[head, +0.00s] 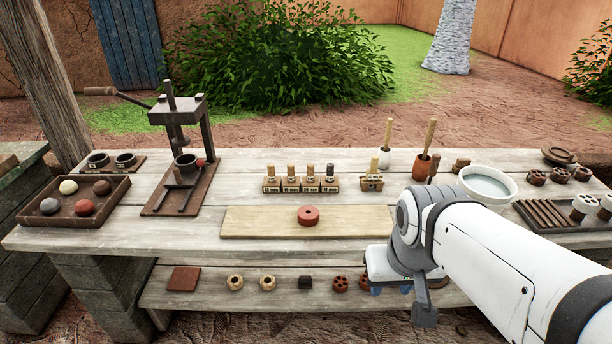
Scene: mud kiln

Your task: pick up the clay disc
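The clay disc (308,216) is a thick, round, red-brown piece with a small dark mark at the middle of its top. It lies flat on the pale wooden board (250,222) at the middle of the table. My gripper (390,290) is at the table's front edge, to the right of the disc and nearer to me, apart from it. It points away from my camera and is partly hidden by my wrist. Small blue parts show at its lower end, but its opening is unclear.
A row of wooden-handled stamps (308,186) stands behind the board. A lever press (183,165) and a tray of clay balls (75,220) are at left. Cups with tools and a white bowl (488,185) are at right. A lower shelf (225,298) holds small pieces.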

